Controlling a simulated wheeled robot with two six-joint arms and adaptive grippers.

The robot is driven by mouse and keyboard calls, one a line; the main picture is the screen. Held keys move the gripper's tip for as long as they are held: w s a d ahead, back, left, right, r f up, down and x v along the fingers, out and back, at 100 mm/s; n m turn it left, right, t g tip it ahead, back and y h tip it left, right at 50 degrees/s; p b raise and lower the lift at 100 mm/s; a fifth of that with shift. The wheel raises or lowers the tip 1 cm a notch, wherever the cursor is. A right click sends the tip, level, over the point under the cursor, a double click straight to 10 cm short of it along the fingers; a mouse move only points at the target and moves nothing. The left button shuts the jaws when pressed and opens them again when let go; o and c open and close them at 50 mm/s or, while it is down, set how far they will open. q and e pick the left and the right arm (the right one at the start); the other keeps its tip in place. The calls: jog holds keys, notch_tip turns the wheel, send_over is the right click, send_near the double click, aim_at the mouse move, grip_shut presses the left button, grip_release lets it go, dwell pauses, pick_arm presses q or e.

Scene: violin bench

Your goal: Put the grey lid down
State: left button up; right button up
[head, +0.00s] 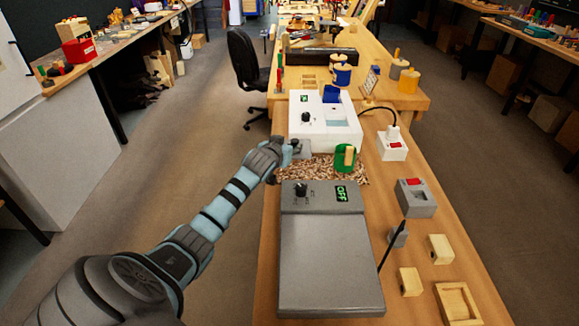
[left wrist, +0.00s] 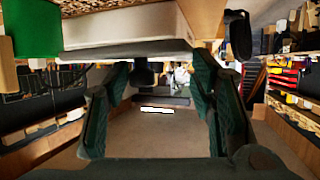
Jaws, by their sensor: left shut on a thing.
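My right gripper is not in view.
The white box (head: 318,131) stands behind and a grey device reading OFF (head: 330,260) in front. A white switch block (head: 392,146) and wooden blocks (head: 440,248) stand right.

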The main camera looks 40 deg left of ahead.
aim_at(287, 171)
pick_arm(q)
notch_tip(287, 171, down, 6)
jog(key=shift+s+r+b, duration=0.1)
jog(key=shift+r+b, duration=0.1)
jog(key=shift+b, duration=0.6)
jog(key=shift+d+f, duration=0.1)
jog(key=shift+f, duration=0.45)
